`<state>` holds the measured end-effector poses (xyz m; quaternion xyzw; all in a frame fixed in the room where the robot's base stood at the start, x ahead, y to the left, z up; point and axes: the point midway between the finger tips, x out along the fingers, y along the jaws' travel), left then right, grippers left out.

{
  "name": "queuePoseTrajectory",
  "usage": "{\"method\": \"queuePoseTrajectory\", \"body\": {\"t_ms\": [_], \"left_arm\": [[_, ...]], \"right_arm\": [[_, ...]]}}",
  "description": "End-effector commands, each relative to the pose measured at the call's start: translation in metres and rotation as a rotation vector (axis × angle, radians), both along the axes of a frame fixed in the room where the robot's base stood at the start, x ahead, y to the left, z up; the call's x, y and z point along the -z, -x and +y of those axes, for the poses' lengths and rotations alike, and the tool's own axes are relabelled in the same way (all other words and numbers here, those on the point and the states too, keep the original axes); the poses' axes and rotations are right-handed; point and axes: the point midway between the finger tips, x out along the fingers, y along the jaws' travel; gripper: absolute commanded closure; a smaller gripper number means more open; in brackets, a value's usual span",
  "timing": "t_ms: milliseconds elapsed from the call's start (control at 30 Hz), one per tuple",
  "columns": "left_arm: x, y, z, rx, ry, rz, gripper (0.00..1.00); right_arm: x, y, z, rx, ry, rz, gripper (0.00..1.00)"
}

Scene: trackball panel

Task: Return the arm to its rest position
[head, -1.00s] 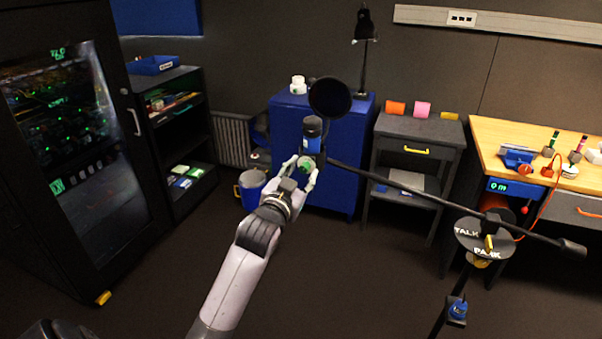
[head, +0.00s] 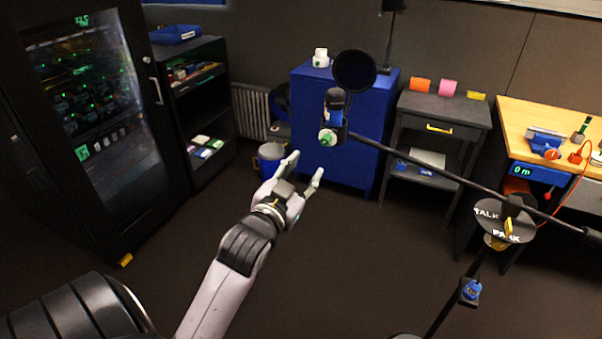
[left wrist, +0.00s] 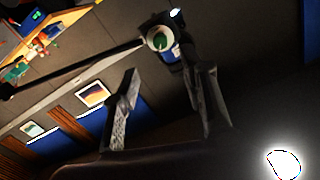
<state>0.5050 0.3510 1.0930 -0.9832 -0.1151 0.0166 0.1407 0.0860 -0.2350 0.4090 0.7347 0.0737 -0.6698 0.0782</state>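My left gripper (head: 306,172) is open and empty in the head view, below and to the left of a boom-mounted device (head: 333,112). The device has a blue body and a green-centred end, and hangs at the left end of a black boom with a round black disc above it. A gap shows between the fingers and the device. In the left wrist view, the two open fingers (left wrist: 165,100) show with the green-centred device (left wrist: 160,40) beyond them, touching neither as far as I can see. My right gripper is not in view.
The boom (head: 430,178) runs right to a stand with a "TALK/PARK" plate (head: 487,216). A blue cabinet (head: 310,110), a grey side table (head: 440,112) and a wooden workbench (head: 540,112) stand behind. A glass-door rack (head: 95,120) is at left.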

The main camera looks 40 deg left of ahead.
Motion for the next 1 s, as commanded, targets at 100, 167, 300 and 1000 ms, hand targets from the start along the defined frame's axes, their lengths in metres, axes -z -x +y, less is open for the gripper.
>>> {"method": "queuePoseTrajectory", "body": {"t_ms": [100, 167, 300, 1000], "left_arm": [[0.0, 0.008, -0.002, 0.0, 0.001, 0.0, 0.6], [0.0, 0.009, -0.002, 0.0, 0.001, 0.0, 0.6], [0.0, 0.01, -0.002, 0.0, 0.001, 0.0, 0.6], [0.124, -0.017, -0.009, 0.026, 0.066, 0.209, 0.6]], "right_arm": [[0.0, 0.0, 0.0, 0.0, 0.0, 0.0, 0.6], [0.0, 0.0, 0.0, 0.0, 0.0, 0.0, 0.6], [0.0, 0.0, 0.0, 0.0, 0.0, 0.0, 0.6], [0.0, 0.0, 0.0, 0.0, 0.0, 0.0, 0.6]]}}
